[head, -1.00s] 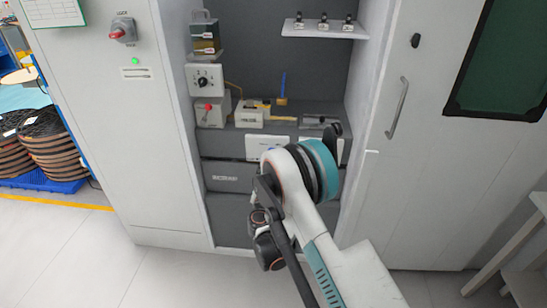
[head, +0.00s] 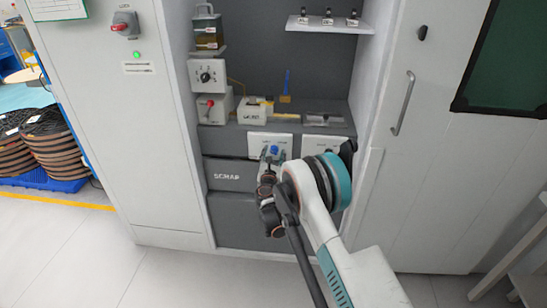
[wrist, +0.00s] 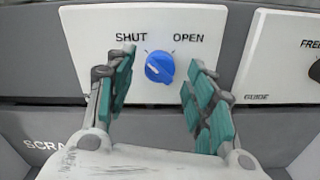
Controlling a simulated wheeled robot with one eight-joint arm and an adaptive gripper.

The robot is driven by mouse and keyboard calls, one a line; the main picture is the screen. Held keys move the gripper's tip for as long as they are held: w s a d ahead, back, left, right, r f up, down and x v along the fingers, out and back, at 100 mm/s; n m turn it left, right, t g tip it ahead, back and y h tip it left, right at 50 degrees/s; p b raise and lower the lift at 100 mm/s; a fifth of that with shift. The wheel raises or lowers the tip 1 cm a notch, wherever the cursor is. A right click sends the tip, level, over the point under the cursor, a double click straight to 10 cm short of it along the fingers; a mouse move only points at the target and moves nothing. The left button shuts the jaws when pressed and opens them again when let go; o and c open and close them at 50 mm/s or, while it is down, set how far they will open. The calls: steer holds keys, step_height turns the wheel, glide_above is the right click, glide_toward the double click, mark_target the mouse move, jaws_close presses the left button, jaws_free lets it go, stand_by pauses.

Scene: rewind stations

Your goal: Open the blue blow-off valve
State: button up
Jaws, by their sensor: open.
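The blue blow-off valve knob (wrist: 159,67) sits on a white panel (wrist: 90,28) marked SHUT on the left and OPEN on the right. The knob also shows in the head view (head: 274,150). My gripper (wrist: 157,84) is open, with one teal-padded finger on each side of the knob. The fingers appear apart from the knob, and nothing is between them but the knob in the line of sight. In the head view my gripper (head: 271,160) is in front of the panel, and my arm hides part of the cabinet.
A second white panel (wrist: 284,58) with a black knob stands at the right, marked GUIDE. A grey SCRAP drawer front (head: 229,174) lies below. Boxes with a black dial (head: 207,76) and a red lever (head: 213,109) stand at the left. The cabinet's side walls bound the space.

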steer(key=shift+w, duration=0.65)
steer(key=c, duration=1.1)
steer(key=shift+o, duration=0.2)
